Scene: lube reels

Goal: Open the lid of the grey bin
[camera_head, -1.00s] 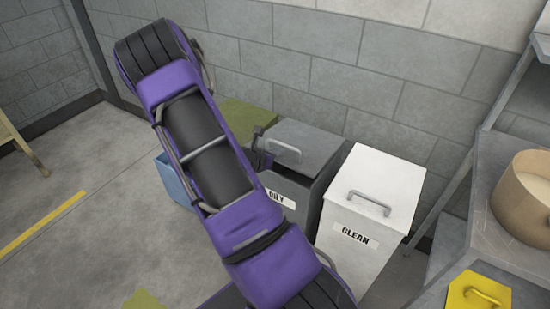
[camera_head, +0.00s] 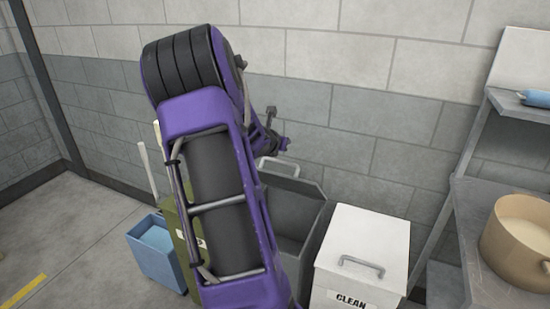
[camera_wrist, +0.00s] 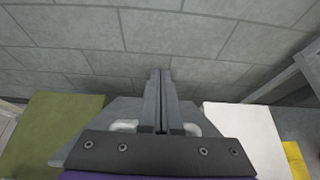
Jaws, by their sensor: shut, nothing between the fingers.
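The grey bin (camera_head: 290,248) stands between a green bin and a white bin, partly hidden behind my arm. Its lid (camera_head: 298,192) is swung up toward the wall and the dark inside shows below it. The lid's handle (camera_head: 278,167) sticks out at the top edge. My gripper (camera_head: 283,144) is just above the handle, near the wall, and looks apart from it. In the wrist view the closed fingers (camera_wrist: 160,76) point at the wall, with parts of the handle (camera_wrist: 124,126) showing on both sides and nothing held.
The white CLEAN bin (camera_head: 361,246) is shut on the right. The green bin (camera_head: 186,240) and a blue bucket (camera_head: 152,255) are on the left. A shelf with a tan pot (camera_head: 518,243) stands at far right. The block wall (camera_head: 340,150) is close behind the bins.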

